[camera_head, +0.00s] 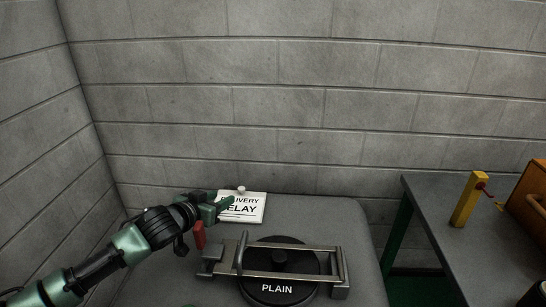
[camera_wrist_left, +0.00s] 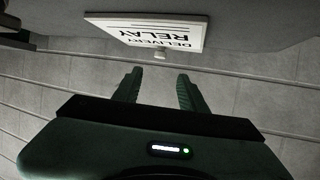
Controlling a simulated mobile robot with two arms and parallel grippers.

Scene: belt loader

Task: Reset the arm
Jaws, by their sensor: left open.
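My left gripper (camera_head: 222,203) reaches in from the left, in front of a white sign (camera_head: 252,214) reading "DELIVERY RELAY" in the head view; its first letters are hidden. The jaws are open. In the left wrist view the two fingers (camera_wrist_left: 158,78) stand apart with nothing between them. The sign (camera_wrist_left: 135,30) appears upside down beyond the fingertips. A small pale knob (camera_head: 241,189) is at the sign's edge; it also shows in the left wrist view (camera_wrist_left: 160,56), just beyond the gap between the fingers. My right gripper is not in view.
Below the sign lies a dark round disc (camera_head: 278,291) marked "PLAIN", with a metal frame (camera_head: 300,248) across it. A red piece (camera_head: 200,234) stands left of it. At right a grey table (camera_head: 440,213) carries a yellow post (camera_head: 467,200) and an orange box (camera_head: 530,195). Block walls close the back and left.

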